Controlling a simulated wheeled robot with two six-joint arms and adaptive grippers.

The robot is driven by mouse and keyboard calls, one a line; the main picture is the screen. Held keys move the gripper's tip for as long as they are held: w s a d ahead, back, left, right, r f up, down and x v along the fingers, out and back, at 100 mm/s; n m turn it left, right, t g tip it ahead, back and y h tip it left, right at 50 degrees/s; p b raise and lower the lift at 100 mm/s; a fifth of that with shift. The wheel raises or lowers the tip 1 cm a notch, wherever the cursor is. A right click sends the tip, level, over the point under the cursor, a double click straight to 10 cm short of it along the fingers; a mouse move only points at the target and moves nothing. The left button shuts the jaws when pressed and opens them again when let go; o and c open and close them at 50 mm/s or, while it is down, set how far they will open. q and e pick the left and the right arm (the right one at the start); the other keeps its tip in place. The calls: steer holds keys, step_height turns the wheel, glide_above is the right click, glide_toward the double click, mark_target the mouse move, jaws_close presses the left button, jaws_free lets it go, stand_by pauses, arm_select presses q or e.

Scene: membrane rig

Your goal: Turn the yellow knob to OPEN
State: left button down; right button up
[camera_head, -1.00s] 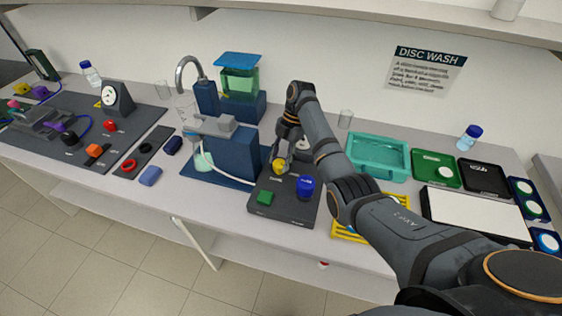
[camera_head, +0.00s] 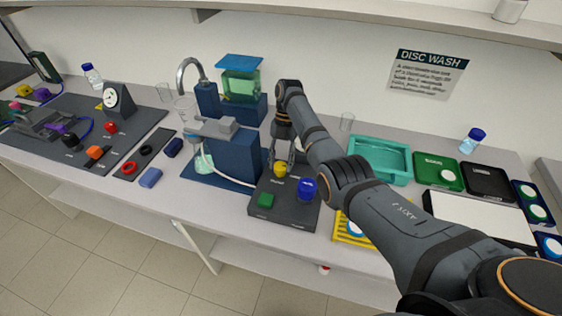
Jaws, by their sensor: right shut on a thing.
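The yellow knob (camera_head: 280,170) sits on the dark control panel (camera_head: 283,215), toward its back left. My right gripper (camera_head: 281,163) points down at the knob and is shut on it. The gripper's fingers partly cover the knob. Which way the knob points, and the small lettering around it, are too small to read. My left gripper is not in view.
A blue pump block (camera_head: 232,160) with a white tube stands just left. A teal tray (camera_head: 376,157) and yellow rack (camera_head: 352,232) are to the right.

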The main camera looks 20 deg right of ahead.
steer(key=o, duration=1.1)
steer(key=shift+o, duration=0.2)
steer(key=v, duration=0.7)
steer(key=shift+r, duration=0.25)
steer(key=shift+w+r, duration=0.1)
